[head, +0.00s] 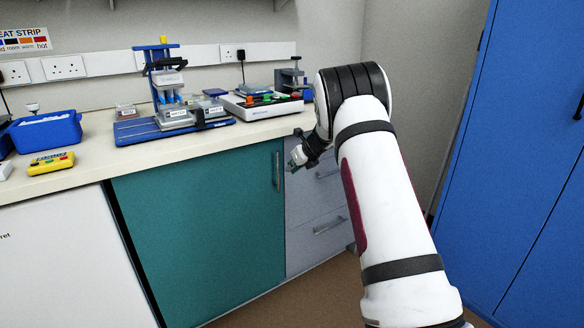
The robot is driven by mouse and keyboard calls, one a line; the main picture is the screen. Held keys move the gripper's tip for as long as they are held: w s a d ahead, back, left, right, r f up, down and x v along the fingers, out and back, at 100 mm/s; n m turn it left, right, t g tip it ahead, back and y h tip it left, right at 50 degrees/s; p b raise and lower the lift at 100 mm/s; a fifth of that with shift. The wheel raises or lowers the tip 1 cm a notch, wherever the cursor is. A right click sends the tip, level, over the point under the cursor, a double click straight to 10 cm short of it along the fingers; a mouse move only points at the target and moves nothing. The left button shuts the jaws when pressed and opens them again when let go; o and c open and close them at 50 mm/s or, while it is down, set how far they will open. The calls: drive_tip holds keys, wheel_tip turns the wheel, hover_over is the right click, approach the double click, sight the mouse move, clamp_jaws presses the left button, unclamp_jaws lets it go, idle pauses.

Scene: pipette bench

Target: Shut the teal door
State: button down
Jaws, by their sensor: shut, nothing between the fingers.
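The teal door (200,235) is on the front of the bench, under the worktop. Its upright metal handle (277,171) is near its right edge. The door looks roughly in line with the bench front; I cannot tell whether it stands slightly ajar. A dark strip runs down its left edge. My gripper (297,158) is shut and empty, just right of the handle in the picture and in front of the grey drawers. My wrist hides part of the gripper, and whether it touches anything is unclear.
Grey drawers (312,224) adjoin the door on the right, and a white panel (70,262) is on its left. The worktop (85,178) holds a blue stand (150,131), a blue tub (48,133) and a yellow device (51,163). A blue cabinet (530,130) stands at right.

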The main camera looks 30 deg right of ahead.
drive_tip(key=s+r+m+t+h+p, duration=0.15)
drive_tip(key=s+r+m, duration=0.35)
drive_tip(key=r, duration=0.5)
drive_tip(key=s+r+m+t+h, duration=0.1)
drive_tip(key=s+r+m+h, duration=0.25)
drive_tip(key=r, duration=0.75)
drive_tip(key=s+a+r+m+g+h, duration=0.1)
drive_tip(key=s+a+r+m+h, duration=0.1)
drive_tip(key=s+r+m, duration=0.6)
drive_tip(key=s+a+f+m+g+y, duration=0.3)
drive_tip(key=s+a+m, duration=0.45)
drive_tip(key=s, duration=0.75)
drive_tip(key=s+a+f+m+g+y+p, duration=0.1)
drive_tip(key=s+a+f+m+g, duration=0.45)
drive_tip(key=s, duration=0.95)
drive_tip(key=s+a+f+m+g+y, duration=0.15)
drive_tip(key=s+a+f+m, duration=0.25)
drive_tip(key=s+a+m, duration=0.85)
wheel_tip(320, 180, up, 21)
drive_tip(key=s+d+n+t+p, duration=0.2)
drive_tip(key=n+t+p, duration=0.1)
drive_tip(key=p, duration=1.7)
drive_tip(key=shift+s+d+n+t, duration=0.2)
drive_tip(key=shift+s+n+t, duration=0.2)
drive_tip(key=shift+n, duration=0.5)
